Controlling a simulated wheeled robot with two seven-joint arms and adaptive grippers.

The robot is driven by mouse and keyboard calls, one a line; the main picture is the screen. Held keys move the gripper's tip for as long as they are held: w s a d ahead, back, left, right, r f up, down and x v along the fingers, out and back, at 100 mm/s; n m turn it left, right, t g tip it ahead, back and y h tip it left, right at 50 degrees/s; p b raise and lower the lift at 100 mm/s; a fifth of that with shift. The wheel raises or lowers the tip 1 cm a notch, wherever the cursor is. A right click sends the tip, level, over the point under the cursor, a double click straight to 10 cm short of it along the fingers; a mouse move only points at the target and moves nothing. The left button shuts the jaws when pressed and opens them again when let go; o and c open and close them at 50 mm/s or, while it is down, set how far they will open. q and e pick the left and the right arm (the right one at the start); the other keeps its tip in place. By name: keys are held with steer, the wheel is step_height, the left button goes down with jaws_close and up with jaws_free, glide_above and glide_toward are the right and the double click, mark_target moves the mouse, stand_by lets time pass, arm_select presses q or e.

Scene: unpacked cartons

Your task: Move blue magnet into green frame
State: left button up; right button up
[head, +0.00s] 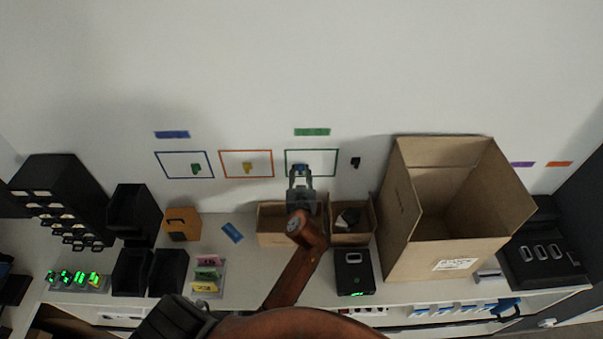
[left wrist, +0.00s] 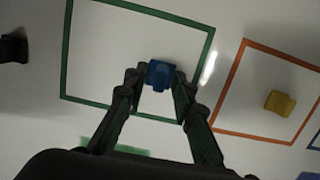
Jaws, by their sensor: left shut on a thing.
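The green frame (head: 311,150) is a square outline on the white wall, and it fills much of the left wrist view (left wrist: 66,60). My left gripper (head: 301,170) is in front of the frame's lower part in the head view. In the left wrist view its fingers (left wrist: 160,82) are shut on the blue magnet (left wrist: 160,73). The magnet appears within the green outline there; I cannot tell whether it touches the wall. In the head view the magnet (head: 300,167) is mostly hidden by the gripper. My right gripper is not in view.
An orange frame (head: 246,151) with a yellow magnet (head: 247,168) and a blue frame (head: 183,152) with a green magnet (head: 196,169) are to the left. A black magnet (head: 355,162) is right of the green frame. A large open carton (head: 400,215) stands at right.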

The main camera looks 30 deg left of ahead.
arm_select(q)
steer(key=shift+w, duration=0.1)
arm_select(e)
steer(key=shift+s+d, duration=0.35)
arm_select(q)
steer(key=shift+w+a, duration=0.25)
steer(key=shift+w, duration=0.05)
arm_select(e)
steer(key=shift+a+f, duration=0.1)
arm_select(q)
steer(key=o, duration=0.9)
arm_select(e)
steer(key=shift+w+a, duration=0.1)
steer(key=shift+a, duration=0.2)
arm_select(q)
steer(key=o, duration=0.5)
steer(key=shift+o, duration=0.5)
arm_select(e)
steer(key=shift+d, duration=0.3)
